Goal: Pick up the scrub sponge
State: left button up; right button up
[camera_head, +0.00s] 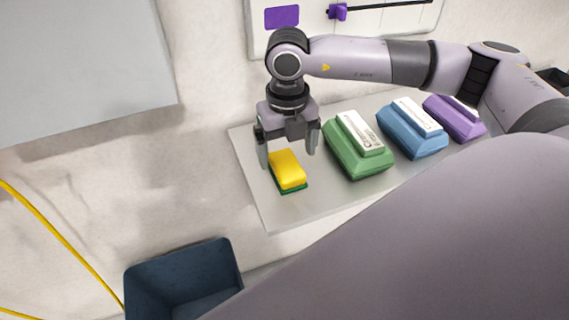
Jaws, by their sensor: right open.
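The scrub sponge (289,169) is yellow on top with a dark green underside. It lies near the left end of a light grey shelf (275,215). My right gripper (290,156) is open and points down just above and behind the sponge in the picture. Its two fingers are spread, one to the left of the sponge and one to its upper right. I cannot tell whether either finger touches the sponge. My left gripper does not show.
Green (362,162), blue (412,141) and purple (452,124) packs stand in a row right of the sponge. A dark blue bin (180,262) is below left. A white panel with purple parts (350,28) is behind my right arm. A grey panel (80,60) is upper left.

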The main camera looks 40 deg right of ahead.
aim_at(286, 163)
jog(key=f, duration=0.4)
jog(key=shift+s+a, duration=0.15)
jog(key=shift+s, duration=0.05)
jog(key=c, duration=1.1)
jog(key=shift+c, duration=0.3)
jog(key=shift+r, duration=0.15)
notch_tip(286, 163, up, 20)
jog(key=shift+b, duration=0.4)
jog(key=shift+o, duration=1.1)
jog(key=shift+c, duration=0.4)
